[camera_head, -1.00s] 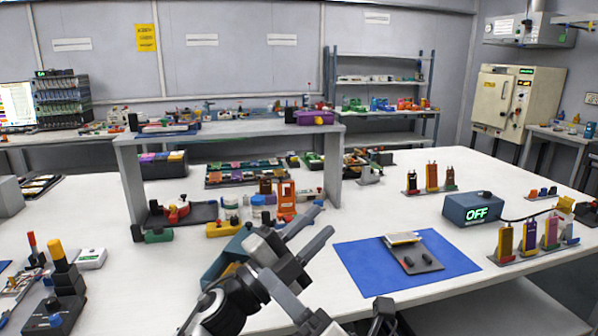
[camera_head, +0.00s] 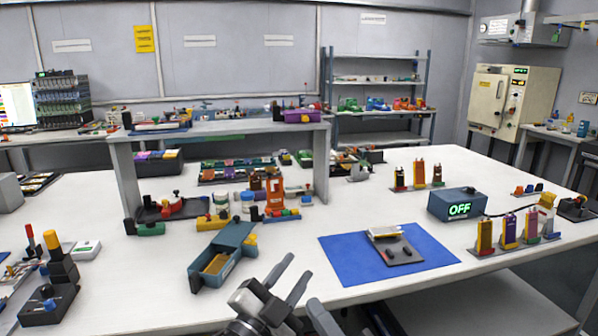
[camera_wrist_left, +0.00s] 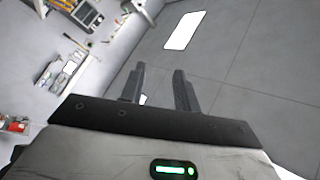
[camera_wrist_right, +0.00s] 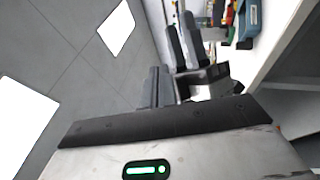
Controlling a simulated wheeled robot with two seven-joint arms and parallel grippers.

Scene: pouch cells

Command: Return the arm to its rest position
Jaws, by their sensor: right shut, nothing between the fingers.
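My left gripper (camera_head: 290,282) is at the bottom centre of the head view, in front of the table's near edge region. Its two fingers stand apart and are empty. In the left wrist view the fingers (camera_wrist_left: 158,88) are spread with only floor behind them. My right gripper (camera_wrist_right: 155,88) shows in the right wrist view with its fingers together and nothing between them. The fingers of my left gripper (camera_wrist_right: 182,42) also show there, close beyond it. At the bottom of the head view only dark, partly cut-off parts of my arms show beside the left gripper.
A teal tray (camera_head: 237,235) lies behind my left gripper. A blue mat (camera_head: 345,262) with a dark fixture (camera_head: 405,252) and a silvery pouch cell (camera_head: 384,232) is to its right. A blue box reading OFF (camera_head: 457,204) stands farther right.

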